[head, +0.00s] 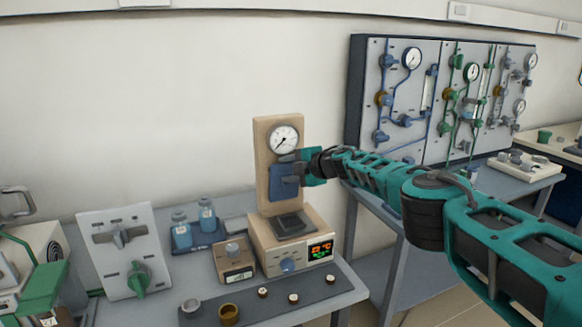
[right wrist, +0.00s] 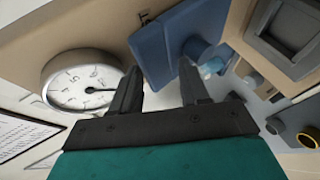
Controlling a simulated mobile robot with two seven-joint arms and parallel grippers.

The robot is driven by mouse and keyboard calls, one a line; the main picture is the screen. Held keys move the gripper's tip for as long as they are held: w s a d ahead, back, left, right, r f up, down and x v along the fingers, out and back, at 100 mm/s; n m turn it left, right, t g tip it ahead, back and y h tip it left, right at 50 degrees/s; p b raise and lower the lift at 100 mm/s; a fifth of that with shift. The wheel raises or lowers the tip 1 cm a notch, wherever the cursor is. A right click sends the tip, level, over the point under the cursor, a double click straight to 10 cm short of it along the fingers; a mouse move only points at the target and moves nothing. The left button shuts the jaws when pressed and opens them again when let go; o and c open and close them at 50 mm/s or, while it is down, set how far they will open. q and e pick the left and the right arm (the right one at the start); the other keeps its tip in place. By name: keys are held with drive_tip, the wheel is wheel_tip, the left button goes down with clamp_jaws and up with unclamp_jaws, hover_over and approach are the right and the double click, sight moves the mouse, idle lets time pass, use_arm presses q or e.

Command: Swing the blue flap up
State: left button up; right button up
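The blue flap (head: 281,184) hangs on the front of a tan upright panel (head: 262,142), below a round dial gauge (head: 284,139). In the right wrist view the flap (right wrist: 165,38) lies just beyond the fingertips, its edge close to them. My right gripper (head: 290,168) reaches in from the right and overlaps the flap's upper right part. In the right wrist view its two dark fingers (right wrist: 158,76) stand apart with nothing clearly held between them. Whether a finger touches the flap I cannot tell. My left gripper is not in view.
The panel rises from a tan base with a lit display (head: 320,249) and a dark square plate (head: 290,225). Blue-capped bottles (head: 207,214), a small meter (head: 234,262) and a dark mat (head: 265,307) with small pots share the table. A gauge board (head: 400,72) stands behind right.

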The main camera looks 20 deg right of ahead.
use_arm(q)
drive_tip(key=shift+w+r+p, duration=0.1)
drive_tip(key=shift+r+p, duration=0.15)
drive_tip(key=shift+p, duration=0.1)
use_arm(e)
drive_tip(key=shift+a, duration=0.1)
drive_tip(key=shift+s+d+f+p, duration=0.1)
drive_tip(key=shift+s+d+p, duration=0.15)
drive_tip(key=shift+p, duration=0.15)
drive_tip(key=shift+s+d, duration=0.15)
drive_tip(key=shift+s, duration=0.15)
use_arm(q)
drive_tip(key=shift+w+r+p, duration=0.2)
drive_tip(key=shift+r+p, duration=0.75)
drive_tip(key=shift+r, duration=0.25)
use_arm(e)
drive_tip(key=v, duration=1.1)
drive_tip(key=shift+s+r, duration=0.25)
drive_tip(key=shift+r, duration=0.2)
drive_tip(key=shift+d, duration=0.1)
